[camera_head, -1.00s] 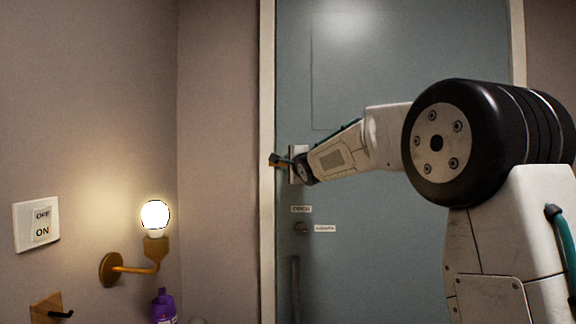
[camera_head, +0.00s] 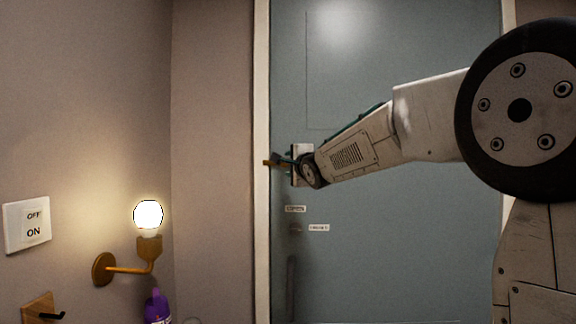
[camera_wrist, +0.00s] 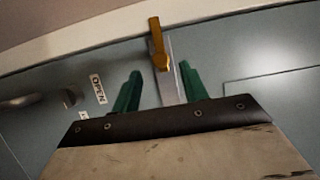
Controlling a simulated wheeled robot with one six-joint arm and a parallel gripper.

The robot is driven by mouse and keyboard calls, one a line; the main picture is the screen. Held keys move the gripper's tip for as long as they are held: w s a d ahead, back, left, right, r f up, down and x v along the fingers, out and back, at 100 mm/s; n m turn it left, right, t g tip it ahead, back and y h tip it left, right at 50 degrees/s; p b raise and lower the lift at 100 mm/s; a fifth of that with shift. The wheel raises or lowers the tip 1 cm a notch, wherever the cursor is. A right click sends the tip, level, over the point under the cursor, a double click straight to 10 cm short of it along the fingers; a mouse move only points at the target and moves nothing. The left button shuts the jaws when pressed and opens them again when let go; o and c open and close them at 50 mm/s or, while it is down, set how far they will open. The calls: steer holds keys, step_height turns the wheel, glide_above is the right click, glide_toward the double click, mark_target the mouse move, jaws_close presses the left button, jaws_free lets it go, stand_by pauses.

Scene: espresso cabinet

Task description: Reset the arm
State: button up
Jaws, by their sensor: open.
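My arm reaches left across the grey-blue door (camera_head: 400,230) in the head view. My gripper (camera_head: 280,160) is at the door's left edge, beside a small brass latch piece (camera_head: 266,163). In the wrist view the green fingers of my gripper (camera_wrist: 160,90) are apart. The brass latch (camera_wrist: 157,42) and its pale metal plate lie ahead, lined up with the gap between the fingers. I cannot tell whether a finger touches the plate.
An OPEN label (camera_wrist: 97,88) and a handle (camera_wrist: 22,101) are on the door. A lit bulb (camera_head: 148,215) on a brass bracket, an ON/OFF switch (camera_head: 27,227), a wooden hook (camera_head: 40,309) and a purple bottle (camera_head: 157,307) are at left.

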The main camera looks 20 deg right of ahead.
stand_by(0.5)
steer(key=s+d+f+n+g+h, duration=0.1)
steer(key=s+f+n+g, duration=0.3)
steer(key=s+f, duration=0.4)
steer(key=s+f+n+g+h, duration=0.1)
steer(key=s+f+n+g, duration=0.4)
steer(key=f, duration=0.5)
steer(key=s+a+f+n+g+y, duration=0.1)
steer(key=s+a+f+n+g, duration=0.1)
steer(key=s, duration=1)
steer(key=s+a+f+n+g, duration=0.3)
steer(key=s+f+n, duration=0.1)
steer(key=s, duration=0.9)
steer(key=s+a+f+n+g+y, duration=0.1)
steer(key=s+f, duration=0.4)
steer(key=s, duration=0.7)
steer(key=shift+s+a+n+g+y, duration=0.15)
steer(key=shift+a+n+g+y, duration=0.15)
steer(key=shift+a+n+g, duration=0.7)
steer(key=shift+d, duration=0.3)
